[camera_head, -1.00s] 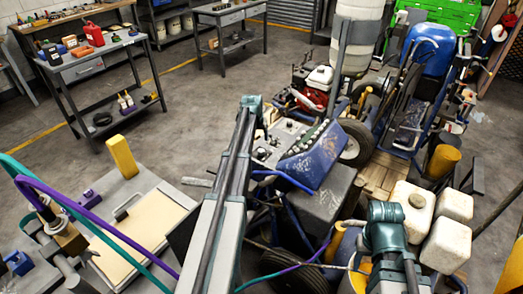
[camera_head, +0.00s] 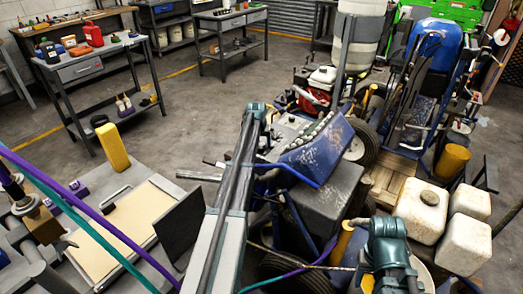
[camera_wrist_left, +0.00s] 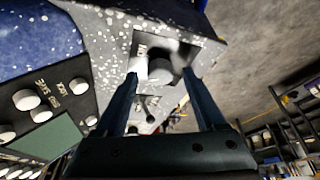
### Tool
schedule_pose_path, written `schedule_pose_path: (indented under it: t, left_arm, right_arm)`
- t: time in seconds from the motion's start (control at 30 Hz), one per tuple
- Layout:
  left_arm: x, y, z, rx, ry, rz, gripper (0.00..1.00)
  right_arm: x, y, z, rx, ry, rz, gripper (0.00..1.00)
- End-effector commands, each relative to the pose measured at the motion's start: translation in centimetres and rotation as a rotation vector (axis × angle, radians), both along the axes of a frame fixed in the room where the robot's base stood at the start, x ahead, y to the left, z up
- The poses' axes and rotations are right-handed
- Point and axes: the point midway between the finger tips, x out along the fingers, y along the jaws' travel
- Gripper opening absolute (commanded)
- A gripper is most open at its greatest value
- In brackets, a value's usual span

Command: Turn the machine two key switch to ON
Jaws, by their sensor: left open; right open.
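The blue machine console (camera_head: 318,152) stands mid-picture in the head view, its grey control panel (camera_head: 290,128) partly behind my left arm. In the left wrist view, a dark round switch (camera_wrist_left: 161,72) sits on a speckled grey panel (camera_wrist_left: 112,45), with blurred white lettering beside it. I cannot read which position it is in. My left gripper (camera_wrist_left: 159,77) is open, its two fingers on either side of the switch; contact is unclear. The left fingers cannot be made out in the head view. My right arm shows at lower right, but its gripper is not visible.
In the wrist view, more knobs (camera_wrist_left: 26,99) and a greenish screen (camera_wrist_left: 48,138) lie at left. White jugs (camera_head: 421,207) and a yellow bucket (camera_head: 453,161) stand right of the machine. A yellow post (camera_head: 113,147) stands at left. Open floor (camera_head: 190,115) lies behind.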

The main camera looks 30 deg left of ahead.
Motion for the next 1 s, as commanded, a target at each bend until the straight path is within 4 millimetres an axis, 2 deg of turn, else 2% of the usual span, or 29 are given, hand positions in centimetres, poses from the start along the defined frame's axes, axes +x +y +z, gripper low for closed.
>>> schedule_pose_path:
  t: [0.07,0.37,0.77,1.0]
  left_arm:
    - [0.25,0.07,-0.7,0.0,0.0,0.0,0.72]
    - [0.28,0.08,-0.64,0.0,0.0,0.0,0.72]
    - [0.26,0.09,-0.64,0.0,0.0,0.0,0.0]
    - [0.27,0.11,-0.64,-0.001,0.0,-0.008,0.0]
  right_arm:
    - [0.0,0.0,-0.7,0.0,0.0,0.0,0.5]
    - [0.0,0.0,-0.63,0.0,0.0,0.0,0.5]
    - [0.0,0.0,-0.64,0.0,0.0,0.0,0.5]
    - [0.0,0.0,-0.64,0.0,0.0,0.0,0.5]
